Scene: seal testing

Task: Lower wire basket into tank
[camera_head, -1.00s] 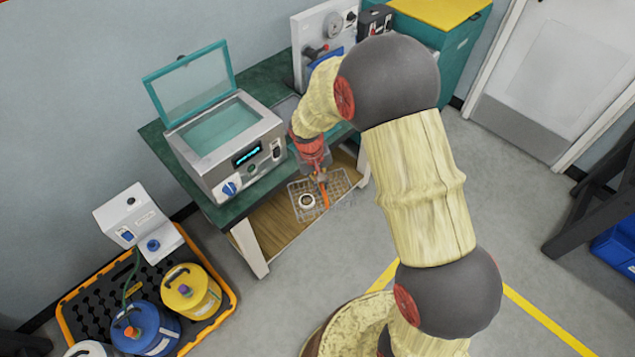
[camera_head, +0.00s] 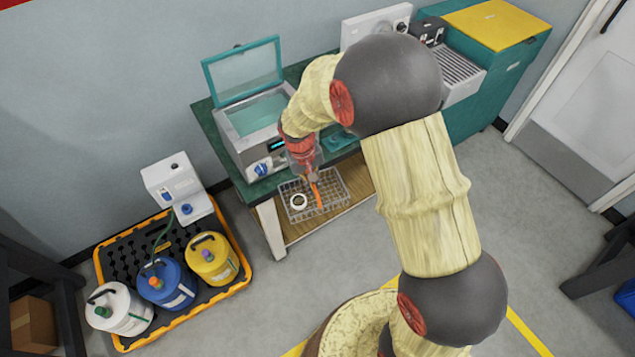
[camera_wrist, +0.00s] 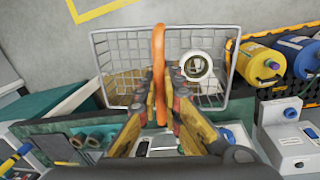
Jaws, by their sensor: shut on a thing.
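My gripper (camera_head: 308,172) is shut on the orange handle (camera_wrist: 159,72) of the wire basket (camera_head: 338,187). The basket also shows in the wrist view (camera_wrist: 120,49), hanging over the floor in front of the bench. A white ring-shaped part (camera_head: 299,201) is in the basket; in the wrist view the ring (camera_wrist: 196,67) lies right of the handle. The metal tank (camera_head: 238,140), with its teal-framed lid (camera_head: 243,70) raised, stands on the green bench, behind and left of the gripper. Pale green liquid shows inside it. My arm hides part of the tank's right side.
A teal cabinet with a yellow top (camera_head: 497,24) stands at back right.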

